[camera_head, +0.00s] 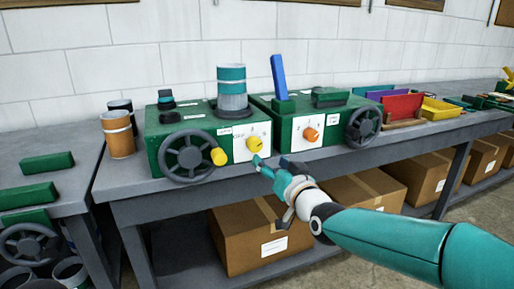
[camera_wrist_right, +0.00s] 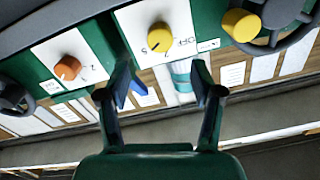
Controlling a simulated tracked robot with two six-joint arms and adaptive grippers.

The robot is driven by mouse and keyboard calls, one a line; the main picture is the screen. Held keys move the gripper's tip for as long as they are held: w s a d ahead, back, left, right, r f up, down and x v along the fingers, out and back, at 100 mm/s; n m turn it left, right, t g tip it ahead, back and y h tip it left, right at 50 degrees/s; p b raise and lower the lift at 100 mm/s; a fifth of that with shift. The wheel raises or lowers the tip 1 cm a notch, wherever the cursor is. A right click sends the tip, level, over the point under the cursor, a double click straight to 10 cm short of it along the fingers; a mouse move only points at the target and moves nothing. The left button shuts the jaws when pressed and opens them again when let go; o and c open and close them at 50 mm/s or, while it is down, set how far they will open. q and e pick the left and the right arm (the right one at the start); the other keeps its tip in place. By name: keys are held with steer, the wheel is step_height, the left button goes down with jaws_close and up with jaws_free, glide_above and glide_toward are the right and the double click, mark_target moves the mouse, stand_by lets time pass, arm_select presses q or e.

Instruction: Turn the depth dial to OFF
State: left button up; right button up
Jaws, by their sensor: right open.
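A yellow dial (camera_head: 254,144) sits on a white panel on the front of the left green machine (camera_head: 180,128). An orange dial (camera_head: 311,134) is on the right machine's white panel and shows in the wrist view (camera_wrist_right: 67,68). My right gripper (camera_head: 271,163) is open and empty, just in front of and below the yellow dial, apart from it. In the wrist view the dial lies beyond its fingertips (camera_wrist_right: 160,84). My left gripper is not in view.
A handwheel (camera_head: 187,156) with a yellow knob (camera_head: 218,156) is close left of the yellow dial. Another handwheel (camera_head: 363,126) is on the right machine. The grey bench edge (camera_head: 160,187) runs below, with cardboard boxes (camera_head: 240,245) underneath. Coloured bins (camera_head: 440,108) stand right.

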mark_target(257, 147)
steer(key=p+x, duration=0.1)
steer(key=x, duration=0.8)
steer(key=shift+w+f, duration=0.1)
steer(key=c, duration=1.1)
steer(key=shift+c, duration=0.2)
